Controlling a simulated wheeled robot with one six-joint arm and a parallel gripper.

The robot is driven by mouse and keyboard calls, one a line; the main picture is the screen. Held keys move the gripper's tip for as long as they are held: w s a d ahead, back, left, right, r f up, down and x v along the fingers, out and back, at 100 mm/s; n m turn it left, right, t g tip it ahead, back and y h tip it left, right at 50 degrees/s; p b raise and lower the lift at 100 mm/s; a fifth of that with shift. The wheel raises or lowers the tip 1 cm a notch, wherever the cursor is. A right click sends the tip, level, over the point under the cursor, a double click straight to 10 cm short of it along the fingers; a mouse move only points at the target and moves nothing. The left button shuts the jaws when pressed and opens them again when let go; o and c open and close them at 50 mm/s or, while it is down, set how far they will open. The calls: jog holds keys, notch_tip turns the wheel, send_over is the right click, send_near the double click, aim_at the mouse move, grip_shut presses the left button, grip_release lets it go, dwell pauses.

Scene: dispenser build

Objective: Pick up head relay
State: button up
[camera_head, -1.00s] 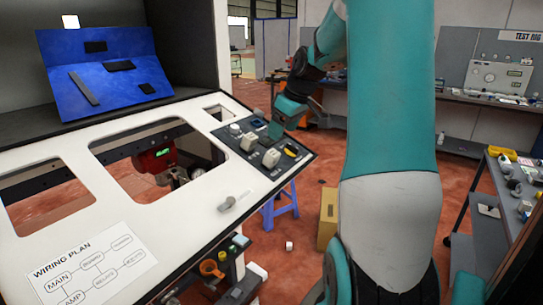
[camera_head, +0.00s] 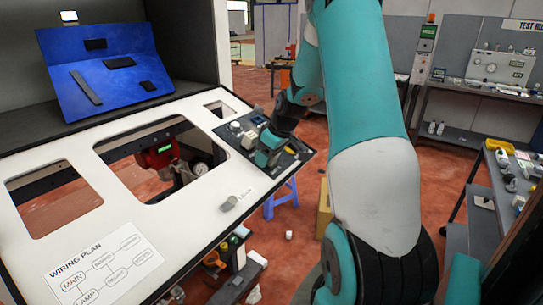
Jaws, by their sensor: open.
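Several small parts stand on a dark mat (camera_head: 226,133) at the right end of the white bench top. A beige block (camera_head: 248,140) there may be a relay; I cannot tell which part is the head relay. My gripper (camera_head: 267,150) is low over the mat, just right of the beige block, with its teal fingers open and pointing down. It hides some of the parts; whether a part lies between the fingers is too small to tell.
A yellow-and-black part (camera_head: 290,150) lies right of my gripper. A grey part (camera_head: 229,204) lies on the white top (camera_head: 205,200) near its front edge. Cut-outs open the top on the left. A blue folded panel (camera_head: 105,70) stands behind.

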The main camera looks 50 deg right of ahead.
jog(key=c, duration=1.1)
jog(key=shift+r, duration=0.1)
notch_tip(320, 180, up, 20)
jog(key=b, duration=0.3)
jog(key=shift+b, duration=0.3)
jog(key=o, duration=0.5)
jog(key=c, duration=0.6)
jog(key=p+v, duration=0.5)
jog(key=v, duration=0.2)
jog(key=shift+p, duration=0.4)
